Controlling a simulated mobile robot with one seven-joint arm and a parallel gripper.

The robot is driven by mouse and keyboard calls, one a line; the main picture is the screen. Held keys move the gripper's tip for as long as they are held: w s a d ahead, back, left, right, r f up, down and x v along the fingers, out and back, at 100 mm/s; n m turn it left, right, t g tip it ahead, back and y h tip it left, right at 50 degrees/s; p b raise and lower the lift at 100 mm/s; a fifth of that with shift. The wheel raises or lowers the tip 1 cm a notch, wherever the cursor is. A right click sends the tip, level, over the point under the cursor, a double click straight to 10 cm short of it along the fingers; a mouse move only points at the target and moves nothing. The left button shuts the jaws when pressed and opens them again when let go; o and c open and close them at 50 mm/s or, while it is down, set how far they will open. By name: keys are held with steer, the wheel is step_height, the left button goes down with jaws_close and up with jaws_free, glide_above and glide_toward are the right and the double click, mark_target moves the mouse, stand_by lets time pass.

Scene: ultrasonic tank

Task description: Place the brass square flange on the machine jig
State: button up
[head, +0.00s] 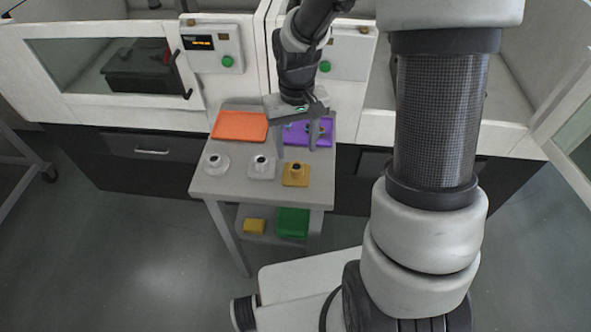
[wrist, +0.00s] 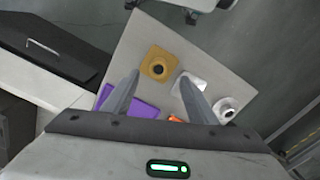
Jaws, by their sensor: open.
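The brass square flange (head: 296,174) lies flat on the small grey table's front right, its round hub with a dark bore facing up. It also shows in the wrist view (wrist: 150,70), just beyond the fingertips. My gripper (head: 297,150) is open and empty, above the table and a little behind the flange. Its two fingers (wrist: 160,78) point toward the flange in the wrist view, apart from it. I cannot clearly make out the machine jig; a dark fixture (head: 138,68) stands behind the window of the left machine, and I cannot tell what it is.
A silver square flange (head: 261,173) and a silver round flange (head: 215,168) lie left of the brass one. An orange tray (head: 240,126) and a purple tray (head: 322,140) lie behind. Yellow (head: 254,226) and green (head: 292,222) items sit on the lower shelf. White machines stand behind.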

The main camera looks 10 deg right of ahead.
mark_target(296, 167)
steer(key=f, duration=0.9)
steer(key=shift+w+d+b, duration=0.1)
steer(key=shift+w+b, duration=0.15)
steer(key=shift+b, duration=0.05)
steer(key=shift+c, duration=0.2)
jaws_close()
